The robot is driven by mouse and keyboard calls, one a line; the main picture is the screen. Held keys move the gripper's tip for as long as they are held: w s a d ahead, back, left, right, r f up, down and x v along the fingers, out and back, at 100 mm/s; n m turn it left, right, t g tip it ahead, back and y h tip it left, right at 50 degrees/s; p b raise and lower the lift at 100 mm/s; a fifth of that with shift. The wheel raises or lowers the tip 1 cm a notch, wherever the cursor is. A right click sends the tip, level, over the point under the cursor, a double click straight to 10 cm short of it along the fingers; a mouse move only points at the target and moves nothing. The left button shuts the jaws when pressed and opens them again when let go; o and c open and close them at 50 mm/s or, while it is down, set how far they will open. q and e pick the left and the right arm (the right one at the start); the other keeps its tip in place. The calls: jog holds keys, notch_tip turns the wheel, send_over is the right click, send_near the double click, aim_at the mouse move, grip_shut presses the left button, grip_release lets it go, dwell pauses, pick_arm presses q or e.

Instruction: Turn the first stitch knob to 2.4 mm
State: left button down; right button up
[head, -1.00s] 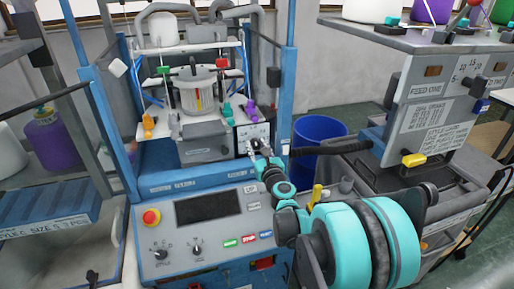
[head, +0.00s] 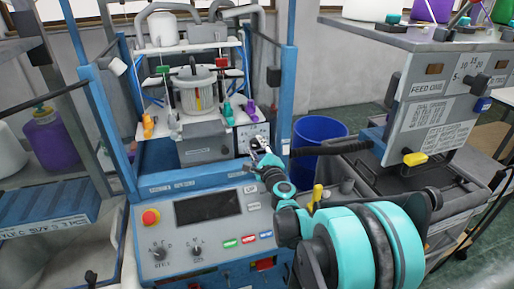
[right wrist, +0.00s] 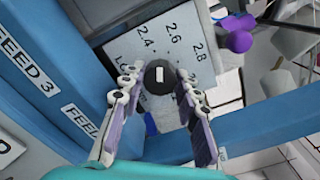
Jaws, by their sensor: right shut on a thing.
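The first stitch knob (right wrist: 160,76) is a round dark knob with a short white mark, in the right wrist view. It sits on a light dial plate (right wrist: 140,45) printed 2.4, 2.6 and 2.8. The 2.4 stands above the knob and a little left; the exact setting is hard to read. My right gripper (right wrist: 158,79) is shut on the knob, one finger on each side. In the head view my right gripper (head: 259,149) is at the dial plate (head: 246,132) on the blue machine and hides the knob. My left gripper is not seen.
Below is a control panel (head: 214,230) with a dark screen (head: 208,208) and a red button (head: 151,217). Purple (head: 250,107) and teal (head: 228,114) levers stand just above the dial plate. A blue bin (head: 318,130) and a grey cart are to the right.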

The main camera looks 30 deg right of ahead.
jog(key=shift+n, duration=1.3)
jog(key=o, duration=1.2)
jog(key=shift+c, duration=0.2)
jog(key=v, duration=1.2)
